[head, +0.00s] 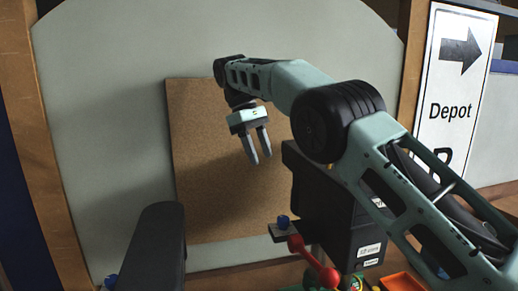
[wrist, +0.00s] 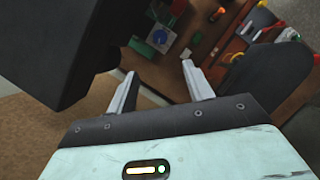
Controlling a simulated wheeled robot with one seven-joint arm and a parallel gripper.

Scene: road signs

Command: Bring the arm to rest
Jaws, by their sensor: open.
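My gripper (head: 257,146) hangs from my pale green arm in front of a brown cork board, its two grey fingers pointing down. The fingers are apart and nothing is between them. In the wrist view the open fingers (wrist: 160,90) show against the bench below, with empty space between the tips. My arm reaches in from the right of the head view and bends at a large black joint.
A cork board (head: 215,190) stands behind my gripper. A black box (head: 330,215) with labels is right of it, below my arm. A dark rounded upright shape (head: 160,250) stands at lower left. A Depot sign (head: 453,110) is at right. Red and green items crowd the bench.

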